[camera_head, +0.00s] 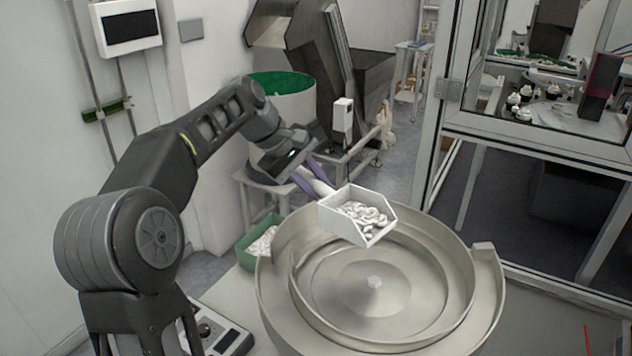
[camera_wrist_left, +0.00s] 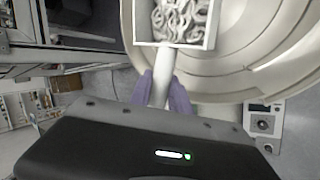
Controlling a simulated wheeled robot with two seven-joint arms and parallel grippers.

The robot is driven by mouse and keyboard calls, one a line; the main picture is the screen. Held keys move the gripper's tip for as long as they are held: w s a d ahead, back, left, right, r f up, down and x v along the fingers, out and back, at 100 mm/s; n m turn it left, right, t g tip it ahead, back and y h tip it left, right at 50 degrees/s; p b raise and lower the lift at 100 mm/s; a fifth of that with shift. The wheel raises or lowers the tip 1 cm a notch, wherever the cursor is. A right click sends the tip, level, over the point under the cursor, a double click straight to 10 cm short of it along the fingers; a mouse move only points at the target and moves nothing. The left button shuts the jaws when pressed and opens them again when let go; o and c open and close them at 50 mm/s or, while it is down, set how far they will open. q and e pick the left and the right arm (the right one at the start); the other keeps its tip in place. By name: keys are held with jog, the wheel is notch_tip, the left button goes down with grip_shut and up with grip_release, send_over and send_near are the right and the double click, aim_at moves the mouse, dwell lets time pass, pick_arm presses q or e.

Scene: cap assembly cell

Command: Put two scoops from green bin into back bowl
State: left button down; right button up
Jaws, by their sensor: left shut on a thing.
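My left gripper (camera_head: 312,180) is shut on the handle of a white scoop (camera_head: 345,222). The scoop is full of white, ring-like caps (camera_head: 365,214) and is held over the back left rim of a large metal bowl (camera_head: 440,235). The bowl's inside looks empty in the part that shows. The left wrist view shows the purple fingers (camera_wrist_left: 165,92) on the white handle and the loaded scoop (camera_wrist_left: 177,45) over the bowl (camera_wrist_left: 245,60). A green bin (camera_head: 246,258) with white pieces stands left of the bowl, partly hidden behind it. My right gripper is not in view.
A second bowl-feeder machine with a green-lined drum (camera_head: 283,84) and a dark hopper (camera_head: 365,75) stand behind. A glass-walled cell (camera_head: 540,140) is on the right. A control box (camera_head: 225,338) lies at the front left, near the bowl.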

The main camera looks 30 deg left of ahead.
pick_arm(q)
jog(key=shift+d+f+y, duration=0.1)
jog(key=shift+f+y, duration=0.2)
jog(key=shift+f, duration=0.55)
jog(key=shift+d+b, duration=0.25)
jog(key=shift+b, duration=0.2)
jog(key=d+r+y, duration=0.1)
jog(key=r, duration=0.1)
jog(key=d+r+m+y+b, duration=0.1)
jog(key=r+y, duration=0.1)
jog(key=d+r+m+t+y+b, duration=0.1)
jog(key=r+y, duration=0.1)
jog(key=shift+s+d+r, duration=0.3)
jog(key=shift+s+r, duration=0.05)
jog(key=shift+s, duration=0.05)
jog(key=s+d+r+m+t+y+b, duration=0.1)
jog(key=d+r+m+y+b, duration=0.1)
jog(key=d+r+y, duration=0.3)
jog(key=shift+s+d+t+y+b, duration=0.35)
jog(key=shift+d+b, duration=0.4)
jog(key=shift+d, duration=0.6)
jog(key=shift+w, duration=0.1)
